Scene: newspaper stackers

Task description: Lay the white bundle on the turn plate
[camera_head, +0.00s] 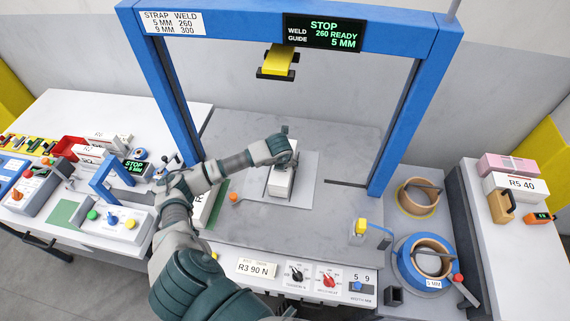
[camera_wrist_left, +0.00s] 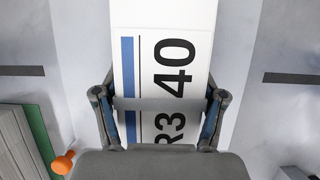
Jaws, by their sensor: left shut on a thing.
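The white bundle (camera_head: 281,184) is over the middle of the pale square turn plate (camera_head: 305,170) under the blue frame. Whether it rests on the plate or is just above it, I cannot tell. My left gripper (camera_head: 287,160) is shut on it from above and hides its far part. In the left wrist view the bundle (camera_wrist_left: 165,25) lies between both fingers (camera_wrist_left: 161,112), with a blue stripe and the print "R3 40" on top. A grey band crosses it. The plate's lever has an orange knob (camera_head: 234,197). My right gripper is not in view.
Another stack (camera_head: 203,207) with a green edge lies left of the plate, partly behind my arm. The blue frame (camera_head: 392,130) stands on both sides, with a yellow weld head (camera_head: 278,62) above. A yellow-topped post (camera_head: 361,227) is at front right.

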